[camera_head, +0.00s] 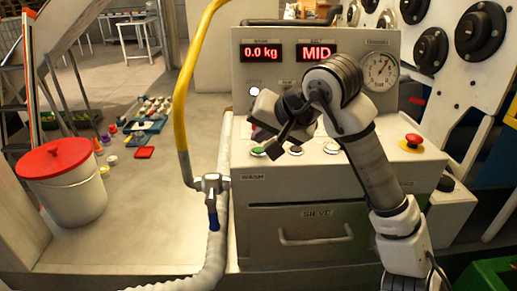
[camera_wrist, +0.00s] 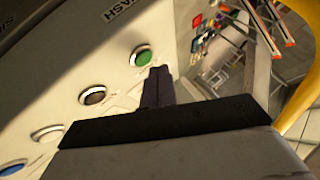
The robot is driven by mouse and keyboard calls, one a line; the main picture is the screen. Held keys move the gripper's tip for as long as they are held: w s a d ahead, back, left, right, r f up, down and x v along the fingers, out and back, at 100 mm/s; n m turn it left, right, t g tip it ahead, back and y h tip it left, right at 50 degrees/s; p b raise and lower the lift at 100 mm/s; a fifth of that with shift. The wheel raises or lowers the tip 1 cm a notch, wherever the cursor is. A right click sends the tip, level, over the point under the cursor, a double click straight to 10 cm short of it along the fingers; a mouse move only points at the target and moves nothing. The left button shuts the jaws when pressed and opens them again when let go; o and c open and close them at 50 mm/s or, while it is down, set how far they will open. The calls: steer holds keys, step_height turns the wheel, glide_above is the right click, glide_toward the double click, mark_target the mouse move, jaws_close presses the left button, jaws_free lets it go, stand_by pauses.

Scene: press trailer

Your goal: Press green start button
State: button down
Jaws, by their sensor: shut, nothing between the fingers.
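The green start button (camera_wrist: 143,57) is round with a pale ring and sits on the light panel of the machine. It also shows in the head view (camera_head: 258,151), at the left end of the button row. My gripper (camera_wrist: 160,70) is shut and empty. Its dark fingertips lie just beside and below the green button in the wrist view. In the head view my gripper (camera_head: 271,145) is over the left part of the button panel. A gap between the fingertips and the button cannot be judged for certain.
A brown button (camera_wrist: 93,95), a white button (camera_wrist: 47,133) and a blue button (camera_wrist: 12,167) continue the row. A red mushroom button (camera_head: 412,140) stands at the panel's right. A yellow hose (camera_head: 181,100) runs left of the machine. The displays read "0.0 kg" and "MID".

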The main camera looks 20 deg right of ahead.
mark_target(262, 152)
steer(key=shift+f, duration=0.2)
stand_by(0.5)
steer(key=shift+f+b, duration=0.3)
steer(key=shift+b, duration=0.45)
steer(key=shift+f+b, duration=0.35)
steer(key=shift+b, duration=0.15)
stand_by(0.3)
steer(key=shift+r, duration=0.85)
steer(key=shift+p, duration=0.3)
steer(key=shift+r+p, duration=1.35)
steer(key=shift+r, duration=1.2)
steer(key=shift+f, duration=0.1)
